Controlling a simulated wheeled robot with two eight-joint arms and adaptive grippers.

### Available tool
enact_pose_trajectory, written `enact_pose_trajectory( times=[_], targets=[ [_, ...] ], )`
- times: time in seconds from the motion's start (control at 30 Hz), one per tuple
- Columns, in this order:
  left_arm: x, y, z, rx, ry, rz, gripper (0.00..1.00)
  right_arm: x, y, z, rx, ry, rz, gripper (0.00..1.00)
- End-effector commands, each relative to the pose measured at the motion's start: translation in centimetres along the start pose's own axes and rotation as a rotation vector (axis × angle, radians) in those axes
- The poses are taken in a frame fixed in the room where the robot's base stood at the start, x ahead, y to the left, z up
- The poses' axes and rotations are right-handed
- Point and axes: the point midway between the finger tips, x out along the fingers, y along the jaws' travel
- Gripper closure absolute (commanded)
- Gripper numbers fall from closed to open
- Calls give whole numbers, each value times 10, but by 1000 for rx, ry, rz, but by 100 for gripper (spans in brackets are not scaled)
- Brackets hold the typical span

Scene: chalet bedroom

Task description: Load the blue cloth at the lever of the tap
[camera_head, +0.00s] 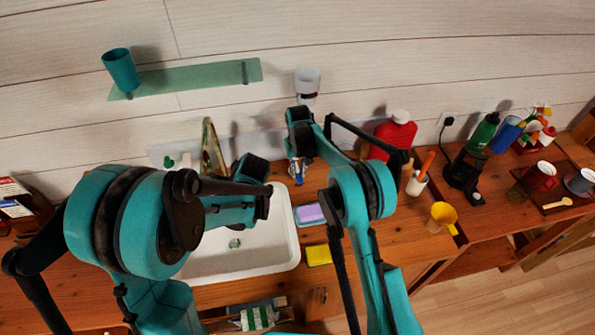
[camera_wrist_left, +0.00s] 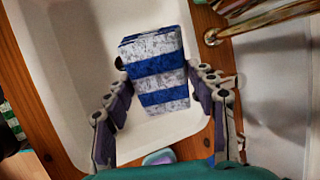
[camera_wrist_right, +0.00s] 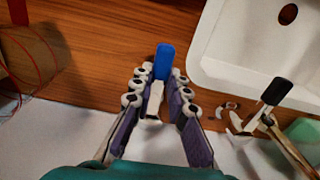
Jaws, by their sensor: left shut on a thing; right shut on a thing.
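The blue cloth (camera_wrist_left: 152,75), with blue and mottled white stripes, is folded in the left wrist view. My left gripper (camera_wrist_left: 157,84) is shut on it and holds it over the white sink (camera_wrist_left: 65,110). In the head view, my left arm hides the cloth. My right gripper (camera_wrist_right: 161,79) is shut on a slim, blue-ended thing (camera_wrist_right: 164,58) with a pale stem, beside the sink; I cannot tell what it is. The right gripper shows in the head view (camera_head: 297,172) behind the sink's right corner. A curved brass-coloured piece (camera_head: 211,148) stands behind the sink; I cannot tell if it is the tap.
A black-ended metal thing (camera_wrist_right: 277,92) stands near the sink's corner. A purple-topped soap or sponge (camera_head: 309,214) and a yellow sponge (camera_head: 319,255) lie right of the sink.

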Motion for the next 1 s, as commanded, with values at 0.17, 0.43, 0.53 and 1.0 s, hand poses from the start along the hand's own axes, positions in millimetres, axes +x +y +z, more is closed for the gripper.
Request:
enact_pose_trajectory(
  times=[0.17, 0.43, 0.53, 1.0],
  targets=[
    [0, 0, 0, 0, 0, 0, 67, 0, 9, -1, -113, -1, 0, 100],
    [0, 0, 0, 0, 0, 0, 67, 0, 10, -1, -134, -1, 0, 100],
    [0, 0, 0, 0, 0, 0, 67, 0, 10, -1, -133, -1, 0, 72],
    [0, 0, 0, 0, 0, 0, 67, -12, 10, -1, -133, -1, 0, 64]
  ],
)
